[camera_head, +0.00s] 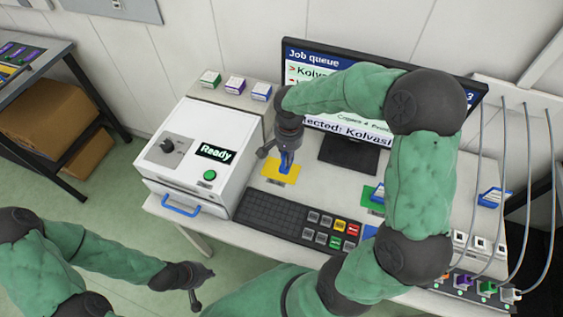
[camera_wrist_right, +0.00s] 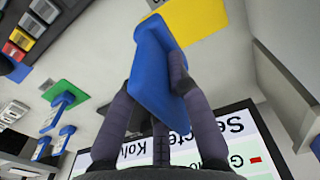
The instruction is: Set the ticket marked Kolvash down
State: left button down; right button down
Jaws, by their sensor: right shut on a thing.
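My right gripper (camera_head: 287,150) is shut on a blue ticket holder (camera_head: 286,163), which stands out large between the fingers in the right wrist view (camera_wrist_right: 152,68). No writing on it is readable. In the head view it is over the yellow mat (camera_head: 272,174), beside the white machine; I cannot tell whether it touches the mat. The yellow mat also shows in the wrist view (camera_wrist_right: 200,18). The monitor (camera_head: 298,56) reads "Job queue" and "Kolvash", partly hidden by my arm. My left gripper (camera_head: 197,293) is low at the left, off the table; its opening is unclear.
The white machine (camera_head: 207,118) shows "Ready" and has a blue handle. A black keyboard (camera_head: 275,215) with coloured keys lies in front of the mat. A green mat (camera_head: 368,196) with a blue item is to the right. Small boxes (camera_head: 234,85) stand behind the machine; cables hang at right.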

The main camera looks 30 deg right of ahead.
jog(key=w+f, duration=0.2)
jog(key=w+f+b, duration=0.1)
jog(key=f, duration=0.2)
jog(key=shift+w, duration=0.4)
jog(key=shift+f+b, duration=0.65)
jog(key=shift+f, duration=0.8)
jog(key=shift+f, duration=0.25)
jog(key=c, duration=1.2)
grip_release()
jog(key=shift+r, duration=0.15)
jog(key=shift+r, duration=0.4)
notch_tip(320, 180, up, 12)
jog(key=p, duration=0.3)
jog(key=shift+f+p, duration=0.25)
jog(key=shift+p, duration=0.05)
